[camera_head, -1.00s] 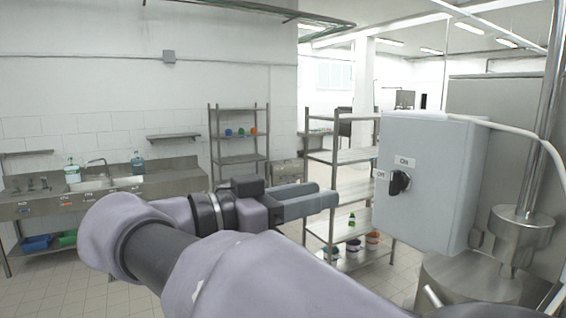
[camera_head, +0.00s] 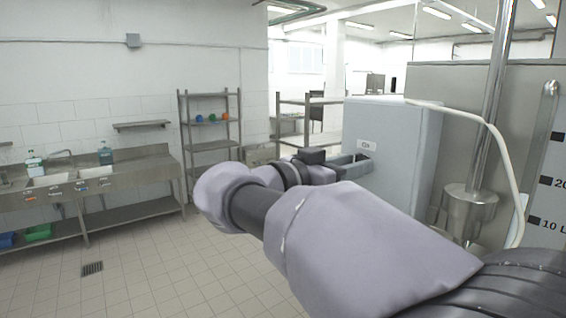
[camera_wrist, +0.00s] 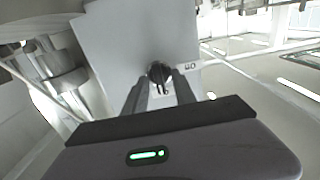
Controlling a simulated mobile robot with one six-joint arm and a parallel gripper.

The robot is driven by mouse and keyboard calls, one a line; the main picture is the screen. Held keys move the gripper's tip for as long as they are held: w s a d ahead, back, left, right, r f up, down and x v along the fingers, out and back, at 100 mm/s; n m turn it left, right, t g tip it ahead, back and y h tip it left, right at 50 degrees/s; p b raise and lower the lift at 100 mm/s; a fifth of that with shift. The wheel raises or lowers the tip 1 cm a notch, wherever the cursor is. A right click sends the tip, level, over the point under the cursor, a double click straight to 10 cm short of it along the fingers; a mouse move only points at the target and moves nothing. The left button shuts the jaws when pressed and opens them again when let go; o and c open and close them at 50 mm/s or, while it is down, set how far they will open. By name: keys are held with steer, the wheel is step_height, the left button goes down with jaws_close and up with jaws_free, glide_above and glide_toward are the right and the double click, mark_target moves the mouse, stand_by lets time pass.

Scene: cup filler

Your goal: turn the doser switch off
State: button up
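The doser switch is a black rotary knob (camera_wrist: 158,72) on the front of a grey control box (camera_head: 385,150). In the head view a sliver of the knob (camera_head: 363,155) shows behind my fingers, below a white "On" label (camera_head: 366,145). The label on its other side is hidden there. My gripper (camera_head: 350,163) reaches to the box front at the knob. In the wrist view my gripper (camera_wrist: 160,84) has its two fingers apart, one on each side of the knob. I cannot tell whether they touch it.
A steel tank and pipe (camera_head: 470,207) stand right of the box, with a white cable (camera_head: 497,135) hanging there. A shelf rack (camera_head: 306,100) is behind the box. A sink counter (camera_head: 90,185) is at the left. The tiled floor (camera_head: 160,260) in front is clear.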

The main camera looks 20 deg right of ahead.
jaws_close()
steer(key=n, duration=0.6)
steer(key=n+p, duration=0.1)
steer(key=n, duration=0.5)
steer(key=n+p, duration=0.1)
steer(key=n, duration=0.4)
steer(key=shift+w+f+n, duration=0.2)
steer(key=shift+f+n, duration=0.05)
steer(key=shift+n, duration=0.15)
steer(key=shift+a+p, duration=0.1)
steer(key=shift+p, duration=0.2)
steer(key=shift+o, duration=0.4)
jaws_free()
